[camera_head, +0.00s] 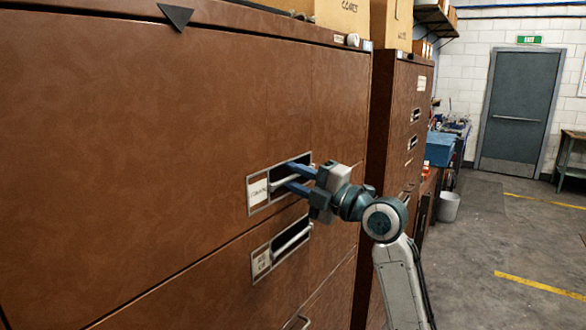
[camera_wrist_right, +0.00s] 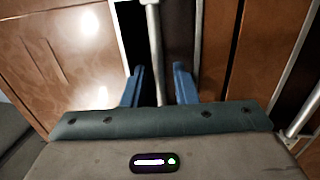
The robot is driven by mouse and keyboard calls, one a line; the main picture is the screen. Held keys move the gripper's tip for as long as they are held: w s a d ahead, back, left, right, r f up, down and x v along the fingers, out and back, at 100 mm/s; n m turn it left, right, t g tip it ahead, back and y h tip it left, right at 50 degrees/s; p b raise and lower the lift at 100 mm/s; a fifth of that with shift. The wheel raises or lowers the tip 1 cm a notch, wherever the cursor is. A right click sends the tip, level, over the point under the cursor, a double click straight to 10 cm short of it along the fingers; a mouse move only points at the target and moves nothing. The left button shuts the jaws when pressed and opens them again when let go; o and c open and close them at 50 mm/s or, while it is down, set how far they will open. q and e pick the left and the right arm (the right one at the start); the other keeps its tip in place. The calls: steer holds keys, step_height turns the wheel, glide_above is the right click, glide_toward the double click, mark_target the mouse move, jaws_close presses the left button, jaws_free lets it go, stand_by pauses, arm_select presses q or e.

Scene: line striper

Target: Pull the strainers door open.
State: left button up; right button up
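A large brown cabinet door (camera_head: 150,130) stands closed at the left and middle of the head view. Its recessed pull has a pale bar handle (camera_head: 277,185) and a small white label (camera_head: 258,192) whose writing I cannot read for certain. My right gripper (camera_head: 291,177) is at this pull, its blue fingers reaching into the recess. In the right wrist view the bar (camera_wrist_right: 154,45) runs between the two spread fingers, with gaps showing beside it, so the gripper (camera_wrist_right: 160,85) is open around the bar. My left gripper is out of view.
A second labelled pull (camera_head: 281,248) sits just below on another brown front. Cardboard boxes (camera_head: 343,14) stand on top of the cabinet. Another brown cabinet (camera_head: 405,110) stands beyond it.

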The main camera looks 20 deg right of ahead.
steer(key=shift+w+a, duration=0.2)
steer(key=shift+w, duration=0.1)
steer(key=shift+c, duration=0.5)
jaws_close()
steer(key=shift+d, duration=0.1)
